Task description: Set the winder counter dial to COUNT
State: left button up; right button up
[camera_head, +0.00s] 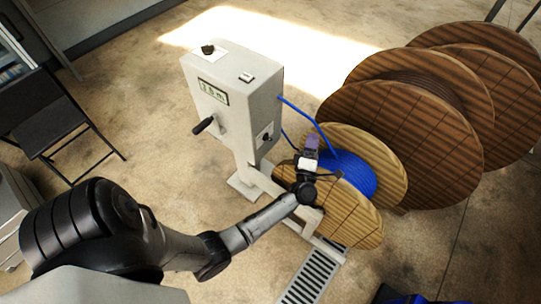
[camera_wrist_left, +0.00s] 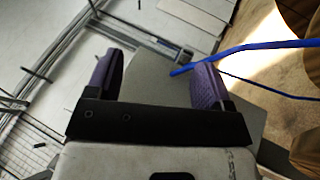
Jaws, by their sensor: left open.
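The grey winder box (camera_head: 222,95) stands upright on a post, with a small display (camera_head: 213,92) on its front. A black knob (camera_head: 208,49) sits on its top, and a dark dial (camera_head: 265,136) sits on its right side face. The lettering by them is too small to read, so I cannot tell which is the counter dial. My left gripper (camera_head: 311,146) is right of the side dial, apart from the box, near the blue cable spool. In the left wrist view its purple fingers (camera_wrist_left: 157,78) are apart and empty, with a grey box surface (camera_wrist_left: 150,85) beyond them. My right gripper is out of view.
A blue cable (camera_head: 300,109) runs from the box to the wooden spool (camera_head: 386,168) of blue cable (camera_head: 352,173). A crank handle (camera_head: 204,125) sticks out of the box front. Large wooden reels (camera_head: 400,125) stand at right, a black chair (camera_head: 50,115) at left. A floor grate (camera_head: 312,275) lies in front.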

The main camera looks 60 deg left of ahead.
pick_arm(q)
jog(key=s+a+f+n+g+y+b, duration=0.1)
jog(key=a+f+n+g+y+b, duration=0.3)
jog(key=f+n+g, duration=0.4)
jog(key=n+g+b, duration=0.7)
jog(key=g, duration=0.2)
send_near(268, 138)
jog(key=a+b, duration=0.2)
jog(key=a, duration=0.7)
jog(key=shift+f+y, duration=0.3)
jog(key=shift+f, duration=0.15)
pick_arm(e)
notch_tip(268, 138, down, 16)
pick_arm(q)
jog(key=shift+c, duration=0.4)
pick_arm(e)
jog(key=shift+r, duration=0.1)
